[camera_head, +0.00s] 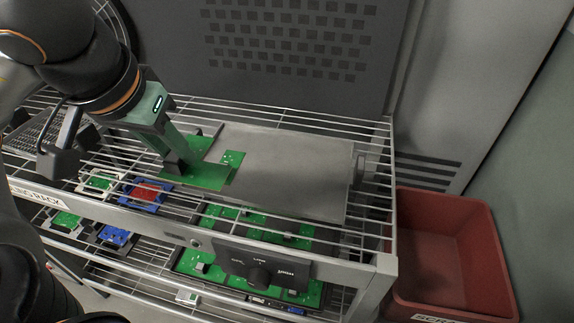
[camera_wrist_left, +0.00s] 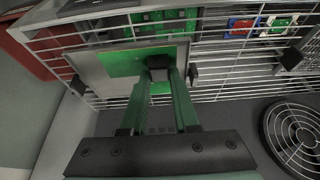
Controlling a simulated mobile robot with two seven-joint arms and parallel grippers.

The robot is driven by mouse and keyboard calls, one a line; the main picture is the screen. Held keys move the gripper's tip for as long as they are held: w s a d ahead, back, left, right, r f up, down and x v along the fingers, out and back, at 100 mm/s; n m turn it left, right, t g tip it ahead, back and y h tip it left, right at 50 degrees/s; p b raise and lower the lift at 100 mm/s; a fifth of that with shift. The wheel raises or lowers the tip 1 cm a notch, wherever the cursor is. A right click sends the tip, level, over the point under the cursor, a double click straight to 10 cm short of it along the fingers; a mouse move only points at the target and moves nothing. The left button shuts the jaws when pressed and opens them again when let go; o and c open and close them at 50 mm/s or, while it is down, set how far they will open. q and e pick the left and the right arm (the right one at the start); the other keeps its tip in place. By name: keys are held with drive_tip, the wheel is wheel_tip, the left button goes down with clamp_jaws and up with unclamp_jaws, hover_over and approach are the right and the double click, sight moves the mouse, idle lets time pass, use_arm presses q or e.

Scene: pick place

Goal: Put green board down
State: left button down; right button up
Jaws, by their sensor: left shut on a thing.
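The green board (camera_head: 208,176) is in the grip of my left gripper (camera_head: 187,164), at the left end of a flat grey plate (camera_head: 300,172) on the wire rack. In the left wrist view the green board (camera_wrist_left: 120,64) lies beyond the closed fingertips (camera_wrist_left: 160,68), over the grey plate (camera_wrist_left: 92,74). The fingers hide part of its edge. I cannot tell whether the board touches the plate. My right gripper is in neither view.
The rack's top shelf also holds a blue-and-red part (camera_head: 147,194) and a pale-framed green board (camera_head: 101,181) to the left. More green boards lie on the shelf below. A red bin (camera_head: 503,270) stands at right. A dark perforated panel (camera_head: 290,75) rises behind.

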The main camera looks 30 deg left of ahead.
use_arm(q)
drive_tip(key=w+d+f, duration=0.1)
drive_tip(key=w+f, duration=0.2)
drive_tip(key=w, duration=0.1)
drive_tip(key=w+d+f+b, duration=0.1)
drive_tip(key=w+d+f, duration=0.1)
drive_tip(key=w+f, duration=0.1)
drive_tip(key=w+d+f, duration=0.1)
drive_tip(key=w+f, duration=0.2)
drive_tip(key=w, duration=0.2)
drive_tip(key=shift+w+d+b, duration=0.1)
drive_tip(key=shift+d+b, duration=0.2)
drive_tip(key=shift+d, duration=0.1)
drive_tip(key=shift+w+d+f, duration=0.1)
drive_tip(key=shift+w+f, duration=0.1)
drive_tip(key=shift+f, duration=0.1)
drive_tip(key=f, duration=0.2)
drive_tip(key=shift+w+f, duration=0.2)
drive_tip(key=shift+f, duration=0.45)
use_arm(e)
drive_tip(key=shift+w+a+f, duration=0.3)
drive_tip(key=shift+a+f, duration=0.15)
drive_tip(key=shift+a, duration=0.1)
use_arm(q)
drive_tip(key=shift+f+b, duration=0.15)
drive_tip(key=shift+b, duration=0.2)
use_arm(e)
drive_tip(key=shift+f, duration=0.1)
